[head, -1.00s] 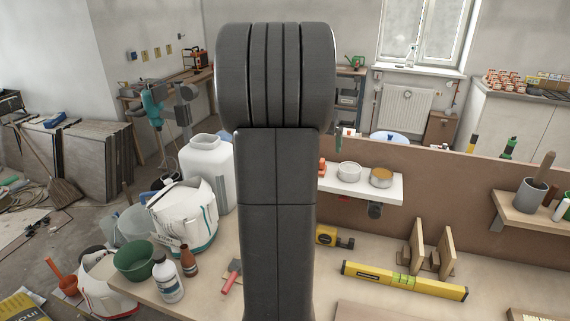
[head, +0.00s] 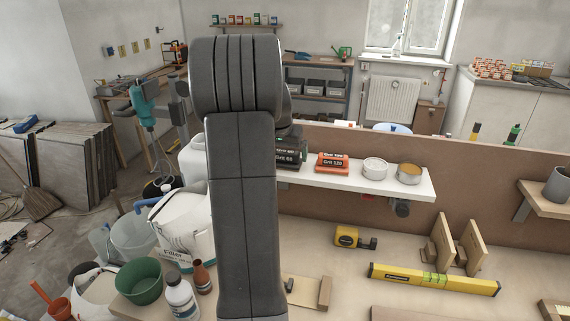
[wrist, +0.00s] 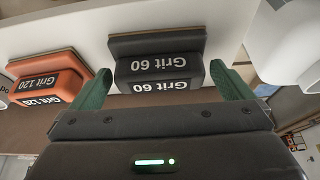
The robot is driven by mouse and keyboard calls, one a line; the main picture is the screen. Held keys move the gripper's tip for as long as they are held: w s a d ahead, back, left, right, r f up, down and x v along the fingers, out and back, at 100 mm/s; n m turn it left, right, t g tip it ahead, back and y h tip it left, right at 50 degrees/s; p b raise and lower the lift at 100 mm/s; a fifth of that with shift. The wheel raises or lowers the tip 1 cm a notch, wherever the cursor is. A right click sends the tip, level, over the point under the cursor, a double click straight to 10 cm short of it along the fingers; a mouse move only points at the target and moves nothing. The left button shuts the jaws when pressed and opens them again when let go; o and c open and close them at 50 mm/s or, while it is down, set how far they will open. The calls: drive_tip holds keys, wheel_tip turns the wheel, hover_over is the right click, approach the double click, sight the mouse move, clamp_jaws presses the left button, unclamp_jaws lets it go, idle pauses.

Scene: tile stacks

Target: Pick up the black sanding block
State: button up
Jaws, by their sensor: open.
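The black sanding block (head: 290,156), marked Grit 60, sits on the white shelf (head: 405,184), just right of my arm, which hides part of it. In the wrist view the black sanding block (wrist: 158,60) appears upside down, with its brown base on the shelf surface. My gripper (wrist: 160,72) is open, its two green fingers on either side of the block's near part. Small gaps seem to show between fingers and block; I cannot tell whether either finger touches. My gripper is mostly hidden behind my arm in the head view.
An orange Grit 120 block (head: 332,163) stands right of the black one, and shows close to a finger at left in the wrist view (wrist: 45,80). A white container (wrist: 285,45) is near the other finger.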

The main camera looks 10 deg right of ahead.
sight(285, 152)
drive_tip(key=shift+s+r, duration=0.1)
drive_tip(key=shift+r, duration=0.05)
drive_tip(key=shift+c, duration=0.7)
drive_tip(key=c, duration=0.9)
drive_tip(key=shift+o, duration=0.2)
wheel_tip(285, 152, up, 10)
drive_tip(key=b, duration=0.1)
drive_tip(key=o, duration=0.4)
drive_tip(key=shift+c, duration=1.1)
